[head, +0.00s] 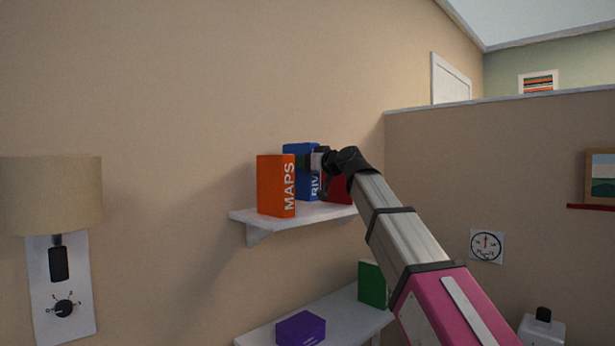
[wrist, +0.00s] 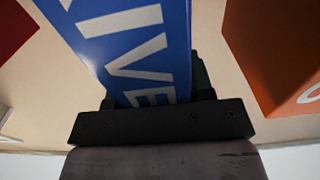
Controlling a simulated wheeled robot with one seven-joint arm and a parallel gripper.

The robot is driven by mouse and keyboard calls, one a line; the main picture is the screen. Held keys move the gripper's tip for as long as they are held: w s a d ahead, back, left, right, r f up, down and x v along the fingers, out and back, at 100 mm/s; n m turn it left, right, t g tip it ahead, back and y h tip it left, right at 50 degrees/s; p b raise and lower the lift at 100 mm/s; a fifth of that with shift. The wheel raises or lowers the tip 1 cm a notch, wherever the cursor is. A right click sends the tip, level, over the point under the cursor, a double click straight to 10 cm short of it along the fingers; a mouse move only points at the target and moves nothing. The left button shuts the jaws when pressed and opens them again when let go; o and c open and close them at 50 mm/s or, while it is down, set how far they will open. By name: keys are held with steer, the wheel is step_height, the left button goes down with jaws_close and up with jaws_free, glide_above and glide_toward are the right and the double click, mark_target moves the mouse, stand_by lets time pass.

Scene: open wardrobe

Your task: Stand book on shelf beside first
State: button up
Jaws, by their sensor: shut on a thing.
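A blue book lettered "RIV" (head: 301,180) is upright between an orange book and a red book at the white wall shelf (head: 270,220). My gripper (head: 316,161) is shut on its upper right part. In the wrist view the blue book (wrist: 135,45) fills the middle, and my gripper (wrist: 155,100) has it between its jaws. The orange book lettered "MAPS" (head: 272,185) stands upright at the shelf's left; it shows at the right of the wrist view (wrist: 275,55). I cannot tell whether the blue book's base touches the shelf.
The red book (head: 338,191) is partly hidden behind my arm; it shows at upper left in the wrist view (wrist: 14,30). A lower shelf (head: 345,318) holds a purple block (head: 301,328) and a green book (head: 372,284). A lamp (head: 50,195) is at left.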

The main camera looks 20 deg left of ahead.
mark_target(307, 173)
steer(key=shift+f, duration=1.85)
steer(key=o, duration=1.2)
steer(key=v, duration=1.2)
